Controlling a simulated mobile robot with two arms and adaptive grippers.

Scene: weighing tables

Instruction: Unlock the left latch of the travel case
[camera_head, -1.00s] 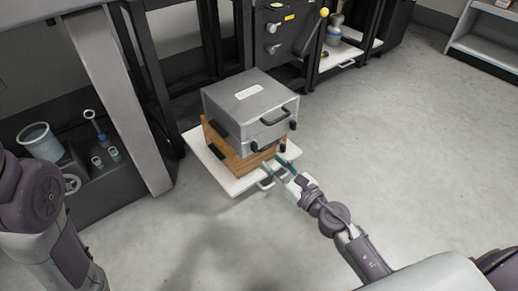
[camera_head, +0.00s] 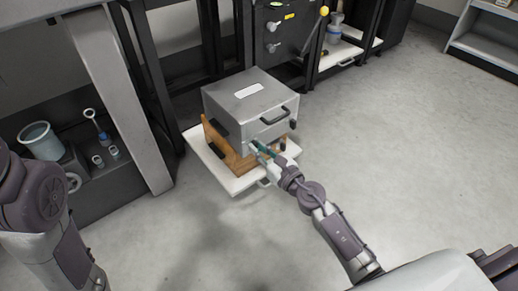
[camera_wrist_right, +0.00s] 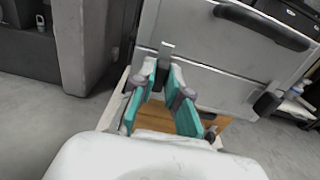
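The grey travel case (camera_head: 252,100) lies closed on a wooden box, with its front handle (camera_head: 275,115) facing me. My right gripper (camera_head: 259,148) is at the left part of the case's front. Its teal fingers are apart in the right wrist view (camera_wrist_right: 163,82). The left latch (camera_wrist_right: 165,63), dark with a metal tip, shows just beyond and between the fingertips; I cannot tell whether they touch it. In the head view the gripper hides this latch. The right latch (camera_wrist_right: 267,104) is clear of the fingers. My left arm shows at the left edge, its gripper out of view.
The wooden box (camera_head: 217,140) stands on a white pull-out shelf (camera_head: 215,173) with a front handle. A dark shelf (camera_head: 95,180) with a pail (camera_head: 40,141) and small metal parts is at the left. Open grey floor lies at the right.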

